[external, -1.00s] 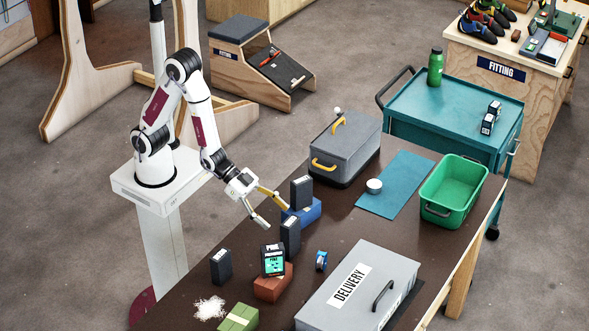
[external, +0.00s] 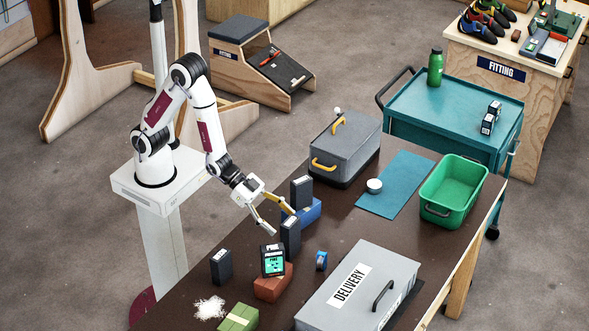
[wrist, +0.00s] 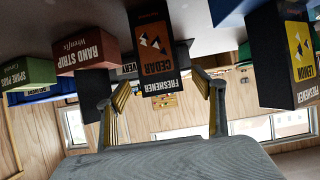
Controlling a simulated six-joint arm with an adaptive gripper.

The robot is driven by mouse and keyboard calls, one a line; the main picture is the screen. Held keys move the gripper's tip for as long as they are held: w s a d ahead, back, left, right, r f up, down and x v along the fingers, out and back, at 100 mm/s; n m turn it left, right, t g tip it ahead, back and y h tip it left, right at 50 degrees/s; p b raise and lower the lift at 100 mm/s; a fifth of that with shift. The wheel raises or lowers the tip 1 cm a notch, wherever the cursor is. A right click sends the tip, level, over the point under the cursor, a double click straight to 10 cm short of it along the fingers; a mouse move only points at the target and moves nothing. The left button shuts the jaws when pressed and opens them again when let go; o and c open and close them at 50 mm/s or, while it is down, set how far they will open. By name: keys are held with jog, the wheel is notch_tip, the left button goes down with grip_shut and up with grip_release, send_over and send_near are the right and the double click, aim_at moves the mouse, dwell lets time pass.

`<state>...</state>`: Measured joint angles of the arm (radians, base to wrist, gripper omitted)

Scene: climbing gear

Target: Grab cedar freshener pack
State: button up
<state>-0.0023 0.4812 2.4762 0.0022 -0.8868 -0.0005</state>
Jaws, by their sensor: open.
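The cedar freshener pack (external: 290,240) is a dark upright box on the brown table, beside the red block. In the wrist view the cedar pack (wrist: 158,62), with its orange label, appears upside down and near the middle. My gripper (external: 281,221) is open just in front of and above the pack, on the robot's side. In the wrist view my gripper's fingers (wrist: 165,90) frame the pack's label end, one on each side. The pack is not clasped; whether a finger touches it I cannot tell.
The lemon pack (wrist: 298,55) stands close on the right in the wrist view. The pine pack (external: 273,260) is on the red block (external: 270,288). Another dark pack (external: 221,267) stands left. A grey delivery box (external: 385,275) is at front right; a blue tape roll (external: 321,261) lies nearby.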

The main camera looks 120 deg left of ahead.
aim_at(290, 230)
jog(key=shift+x, duration=2.6)
jog(key=shift+r, duration=0.1)
jog(key=shift+c, duration=0.3)
jog(key=c, duration=1.2)
